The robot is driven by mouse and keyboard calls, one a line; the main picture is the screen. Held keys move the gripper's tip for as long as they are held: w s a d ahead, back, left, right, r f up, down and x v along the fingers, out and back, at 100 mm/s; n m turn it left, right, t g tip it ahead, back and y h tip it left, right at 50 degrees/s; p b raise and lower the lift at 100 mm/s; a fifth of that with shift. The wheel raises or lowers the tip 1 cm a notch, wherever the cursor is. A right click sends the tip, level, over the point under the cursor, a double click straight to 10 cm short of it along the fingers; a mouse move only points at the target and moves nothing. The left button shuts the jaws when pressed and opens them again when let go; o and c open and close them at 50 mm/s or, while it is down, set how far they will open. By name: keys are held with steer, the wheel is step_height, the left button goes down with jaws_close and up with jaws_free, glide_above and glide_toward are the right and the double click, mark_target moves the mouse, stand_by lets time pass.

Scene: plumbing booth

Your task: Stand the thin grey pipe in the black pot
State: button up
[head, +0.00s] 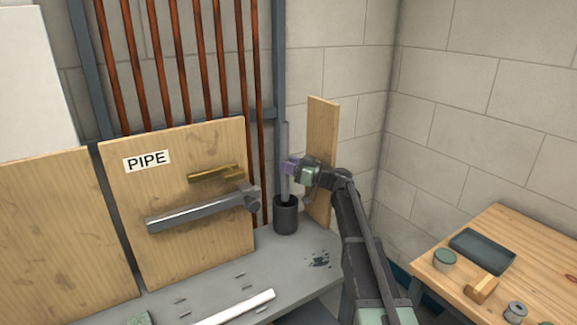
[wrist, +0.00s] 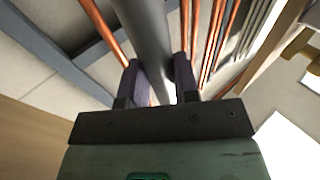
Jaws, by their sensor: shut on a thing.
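The thin grey pipe (head: 284,142) stands close to upright at the back of the grey bench in the head view. Its lower end meets the mouth of the black pot (head: 286,218) and seems to be inside the rim; how deep it reaches is hidden. My gripper (head: 289,167) is shut on the pipe above the pot, coming from the right. In the wrist view the pipe (wrist: 147,38) runs between the two dark fingers of my gripper (wrist: 156,80). The pot does not show in the wrist view.
A wooden board marked PIPE (head: 125,190) holds a thick grey pipe (head: 195,213) and a brass piece (head: 215,174) left of the pot. A narrow wooden board (head: 322,130) stands behind my gripper. A white pipe (head: 235,307) lies at the bench front. Copper pipes (head: 205,60) line the wall.

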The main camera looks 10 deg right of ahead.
steer(key=shift+f+b, duration=3.05)
steer(key=shift+f, duration=0.45)
steer(key=shift+r, duration=0.1)
steer(key=o, duration=1.1)
steer(key=shift+r, duration=0.1)
step_height(320, 180, up, 20)
steer(key=p, duration=2)
